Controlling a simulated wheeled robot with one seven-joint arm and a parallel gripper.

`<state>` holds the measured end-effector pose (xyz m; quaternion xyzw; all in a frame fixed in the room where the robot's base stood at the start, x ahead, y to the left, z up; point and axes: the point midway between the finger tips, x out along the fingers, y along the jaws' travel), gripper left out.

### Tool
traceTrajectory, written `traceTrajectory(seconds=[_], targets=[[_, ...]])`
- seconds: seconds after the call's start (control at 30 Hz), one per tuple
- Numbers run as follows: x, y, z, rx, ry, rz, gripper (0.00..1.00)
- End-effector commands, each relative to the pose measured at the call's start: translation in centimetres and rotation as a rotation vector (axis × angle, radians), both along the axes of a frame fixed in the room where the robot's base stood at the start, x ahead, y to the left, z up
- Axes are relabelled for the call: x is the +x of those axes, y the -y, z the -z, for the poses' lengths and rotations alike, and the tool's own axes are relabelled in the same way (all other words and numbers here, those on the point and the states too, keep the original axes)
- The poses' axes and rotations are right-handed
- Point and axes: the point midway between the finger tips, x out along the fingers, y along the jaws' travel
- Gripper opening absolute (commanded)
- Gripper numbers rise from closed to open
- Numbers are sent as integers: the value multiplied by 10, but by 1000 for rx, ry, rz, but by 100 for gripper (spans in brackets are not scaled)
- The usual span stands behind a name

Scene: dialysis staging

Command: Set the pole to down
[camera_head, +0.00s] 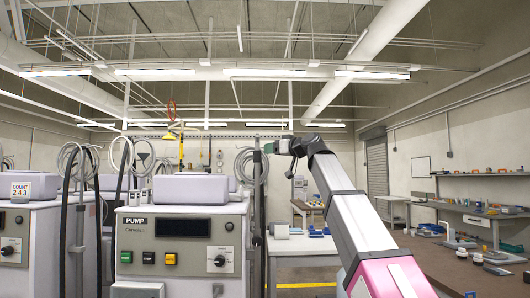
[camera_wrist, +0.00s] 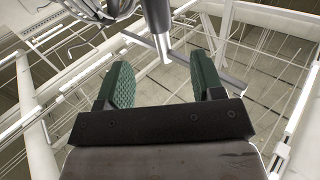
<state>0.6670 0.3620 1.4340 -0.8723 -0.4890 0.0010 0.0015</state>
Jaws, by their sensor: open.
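The pole (camera_head: 257,172) stands upright at the right rear of the pump machine (camera_head: 180,240) in the head view, with looped tubing (camera_head: 243,163) hanging by its top. My gripper (camera_head: 268,147), with green finger pads, is beside the pole's upper part, reaching in from the right. In the wrist view, a grey metal pole (camera_wrist: 158,18) with a crossbar comes in from the top, in line with the gap between the fingers of my gripper (camera_wrist: 161,66). The fingers are apart with nothing held between them. I cannot tell whether they touch the pole.
A second machine (camera_head: 28,240) with a count display stands at the left, with hoses between the two. A workbench (camera_head: 305,246) stands behind on the right. A long counter (camera_head: 470,262) with small items runs along the right wall. Open air lies above the machines.

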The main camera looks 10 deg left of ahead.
Motion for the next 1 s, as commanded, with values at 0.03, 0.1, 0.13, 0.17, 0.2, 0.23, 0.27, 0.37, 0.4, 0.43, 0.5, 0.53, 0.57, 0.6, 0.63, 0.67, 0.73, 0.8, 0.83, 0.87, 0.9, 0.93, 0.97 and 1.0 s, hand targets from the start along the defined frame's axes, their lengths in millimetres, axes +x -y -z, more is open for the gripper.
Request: traceTrajectory(seconds=[0.03, 0.1, 0.13, 0.17, 0.2, 0.23, 0.27, 0.37, 0.4, 0.43, 0.5, 0.53, 0.57, 0.6, 0.63, 0.67, 0.73, 0.8, 0.83, 0.87, 0.9, 0.93, 0.97, 1.0], targets=[[-1, -2, 15, -1, -3, 0, 61], [1, -4, 25, 1, -2, 0, 61], [2, -5, 27, 1, -2, 0, 61], [3, -6, 27, 1, -1, 0, 61], [4, -7, 27, 1, 0, 0, 61], [6, -9, 26, 1, 1, 0, 61], [7, -11, 26, 0, 0, 0, 61], [13, -19, 26, -1, -1, 0, 61], [15, -23, 26, -1, -1, 0, 61], [18, -27, 26, -1, -1, 0, 61], [23, -37, 25, 0, 0, -1, 61], [26, -41, 25, 1, -1, -1, 61], [29, -45, 25, 1, -1, -1, 61], [33, -52, 25, 1, -1, -1, 61], [36, -57, 25, 1, -1, -1, 61], [39, -61, 24, 1, -1, -1, 61], [45, -72, 25, 1, -1, -1, 61], [51, -81, 25, -1, -1, 0, 61], [53, -85, 25, -1, -1, 0, 61], [55, -88, 25, -1, -1, 0, 61], [56, -91, 25, 0, 0, 0, 61], [57, -93, 25, 0, 0, 0, 61], [58, -94, 25, 0, 0, 0, 61], [59, -96, 26, 1, 1, 0, 61]])
